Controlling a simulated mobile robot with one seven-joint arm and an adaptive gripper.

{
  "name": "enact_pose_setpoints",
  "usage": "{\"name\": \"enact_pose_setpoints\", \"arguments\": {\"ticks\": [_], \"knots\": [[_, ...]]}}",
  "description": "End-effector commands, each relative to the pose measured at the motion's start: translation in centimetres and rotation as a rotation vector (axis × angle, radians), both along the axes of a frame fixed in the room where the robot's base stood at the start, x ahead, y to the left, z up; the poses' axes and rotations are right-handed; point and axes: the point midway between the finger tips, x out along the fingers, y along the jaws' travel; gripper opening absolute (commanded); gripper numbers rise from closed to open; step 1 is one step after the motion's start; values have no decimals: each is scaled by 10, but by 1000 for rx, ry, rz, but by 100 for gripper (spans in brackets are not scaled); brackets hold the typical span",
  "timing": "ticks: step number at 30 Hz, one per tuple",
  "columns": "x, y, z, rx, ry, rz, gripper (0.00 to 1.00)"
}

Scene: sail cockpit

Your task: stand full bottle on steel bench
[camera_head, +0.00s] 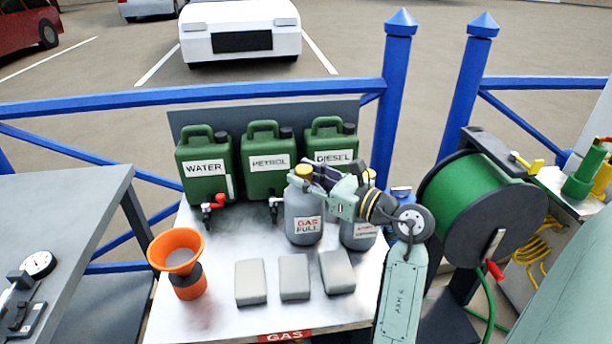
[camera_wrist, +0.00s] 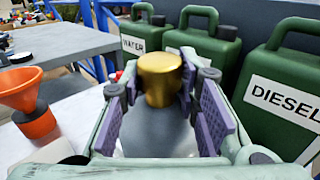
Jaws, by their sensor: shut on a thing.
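The full bottle (camera_head: 305,228) is a grey gas bottle labelled "GAS FULL" with a yellow cap. It is upright over the shiny steel bench (camera_head: 205,322) in the head view; I cannot tell whether its base touches the top. My gripper (camera_head: 318,178) is shut on its upper part, just below the cap. In the wrist view, my gripper's purple pads (camera_wrist: 172,105) flank the bottle's neck and gold cap (camera_wrist: 160,78). A second grey bottle (camera_head: 357,236) stands close on the right, partly hidden by my arm.
Green cans marked water (camera_head: 205,170), petrol (camera_head: 268,165) and diesel (camera_head: 331,150) stand behind. Three grey blocks (camera_head: 294,278) and an orange funnel (camera_head: 176,250) are in front. A grey table (camera_head: 75,210) is left; a green hose reel (camera_head: 480,210) is right.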

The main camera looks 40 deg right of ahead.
Motion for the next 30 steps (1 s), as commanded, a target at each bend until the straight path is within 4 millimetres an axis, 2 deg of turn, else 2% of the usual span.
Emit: {"name": "enact_pose_setpoints", "arguments": {"ticks": [2,3,11,22,26,30], "knots": [[0,0,-1,-2,-4,-1,0],[0,0,-1,0,0,0,32],[0,0,-1,-1,0,-1,49],[0,0,4,-1,-2,-1,50],[-18,-6,-2,-3,-4,-6,50],[-47,-12,-4,-4,-2,-5,50]]}}
